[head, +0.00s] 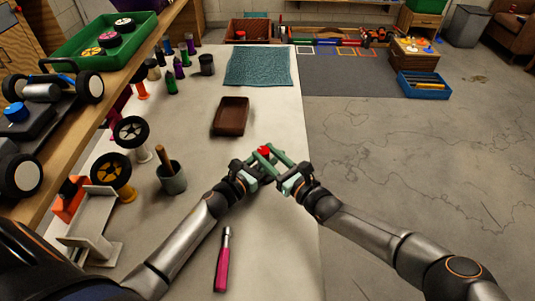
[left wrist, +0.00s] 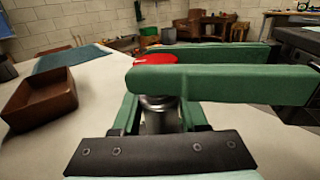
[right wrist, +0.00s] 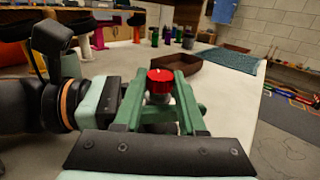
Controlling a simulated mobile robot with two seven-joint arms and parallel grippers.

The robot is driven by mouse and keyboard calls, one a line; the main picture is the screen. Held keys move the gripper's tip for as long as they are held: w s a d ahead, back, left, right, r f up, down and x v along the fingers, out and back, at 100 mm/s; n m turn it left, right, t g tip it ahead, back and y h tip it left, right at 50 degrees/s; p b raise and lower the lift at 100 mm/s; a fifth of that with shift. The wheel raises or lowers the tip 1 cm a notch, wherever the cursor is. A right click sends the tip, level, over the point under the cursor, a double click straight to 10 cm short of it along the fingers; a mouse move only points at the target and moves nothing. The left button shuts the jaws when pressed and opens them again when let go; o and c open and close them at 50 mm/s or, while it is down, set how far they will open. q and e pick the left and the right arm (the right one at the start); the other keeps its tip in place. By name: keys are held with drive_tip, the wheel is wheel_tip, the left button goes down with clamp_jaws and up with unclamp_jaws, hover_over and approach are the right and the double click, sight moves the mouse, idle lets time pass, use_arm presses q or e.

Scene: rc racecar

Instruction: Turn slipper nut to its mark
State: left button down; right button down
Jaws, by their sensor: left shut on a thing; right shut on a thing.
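The red slipper nut (head: 264,151) sits on top of an upright grey metal body (left wrist: 159,115), above the table's right edge area. My left gripper (head: 258,158) is shut around the metal body, below the nut. My right gripper (head: 275,153) comes in from the right, its fingers at the height of the nut and shut on it. In the right wrist view the ribbed red nut (right wrist: 160,82) shows between the green fingers. In the left wrist view a green right finger hides part of the nut and body. I cannot make out the mark clearly.
A brown tray (head: 231,116) and a teal mat (head: 258,66) lie beyond the grippers. A pink-handled tool (head: 223,262) lies near the front. A grey cup (head: 172,179), wheels and small bottles stand at left.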

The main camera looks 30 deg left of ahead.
drive_tip(key=shift+s+a+m+t+h, duration=0.15)
drive_tip(key=shift+m+t+h, duration=0.2)
drive_tip(key=shift+m+t, duration=0.2)
drive_tip(key=shift+s+a+m+t+h, duration=0.15)
drive_tip(key=shift+m+t+h, duration=0.25)
drive_tip(key=shift+t, duration=0.25)
drive_tip(key=shift+d+t, duration=0.1)
drive_tip(key=shift+t, duration=0.2)
drive_tip(key=shift+m+h, duration=0.25)
drive_tip(key=shift+m, duration=0.1)
drive_tip(key=shift+c, duration=2.3)
unclamp_jaws()
drive_tip(key=shift+w+d, duration=0.1)
drive_tip(key=shift+d, duration=0.1)
drive_tip(key=shift+s+d+f, duration=0.1)
drive_tip(key=shift+s+d, duration=0.25)
drive_tip(key=shift+d, duration=0.05)
drive_tip(key=v, duration=1)
drive_tip(key=shift+s+d, duration=0.25)
drive_tip(key=shift+s, duration=0.1)
